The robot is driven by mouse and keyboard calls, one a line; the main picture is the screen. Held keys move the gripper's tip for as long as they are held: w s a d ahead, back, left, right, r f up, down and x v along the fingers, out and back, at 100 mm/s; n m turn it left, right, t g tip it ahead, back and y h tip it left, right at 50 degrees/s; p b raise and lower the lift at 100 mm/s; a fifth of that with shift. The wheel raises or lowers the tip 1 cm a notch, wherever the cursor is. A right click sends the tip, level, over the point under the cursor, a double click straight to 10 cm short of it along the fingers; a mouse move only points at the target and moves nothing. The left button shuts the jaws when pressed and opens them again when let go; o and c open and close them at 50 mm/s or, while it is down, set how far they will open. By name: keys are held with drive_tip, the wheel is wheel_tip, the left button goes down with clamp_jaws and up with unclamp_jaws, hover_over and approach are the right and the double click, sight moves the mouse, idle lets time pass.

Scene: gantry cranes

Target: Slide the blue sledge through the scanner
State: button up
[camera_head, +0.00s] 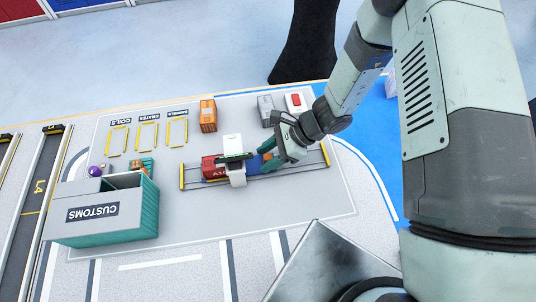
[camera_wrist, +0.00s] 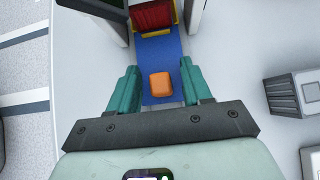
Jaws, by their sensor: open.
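The blue sledge (camera_wrist: 160,48) lies on a rail track and carries a red container (camera_head: 209,167). An orange knob (camera_wrist: 160,85) stands on its near end and also shows in the head view (camera_head: 267,157). The scanner (camera_head: 237,172) is a pale arch over the track. The container shows on its left and the knob on its right, so the sledge reaches under the arch. In the wrist view, the container (camera_wrist: 152,15) is between the scanner's posts. My gripper (camera_wrist: 160,80) is open, its teal fingers on either side of the knob with gaps showing.
A teal customs box (camera_head: 150,205) with an open top stands at the left. An orange container (camera_head: 208,115) and a grey container (camera_head: 265,110) stand behind the track. Yellow marked bays (camera_head: 147,136) are empty. The floor in front of the track is clear.

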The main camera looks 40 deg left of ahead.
sight(252, 165)
drive_tip(key=shift+c, duration=0.2)
clamp_jaws()
drive_tip(key=shift+s+a, duration=1.65)
drive_tip(key=shift+s, duration=0.05)
drive_tip(key=shift+o, duration=0.2)
unclamp_jaws()
drive_tip(key=shift+w, duration=0.1)
drive_tip(key=v, duration=1)
drive_tip(key=shift+d+r, duration=0.25)
drive_tip(key=shift+r, duration=0.1)
drive_tip(key=shift+w, duration=0.2)
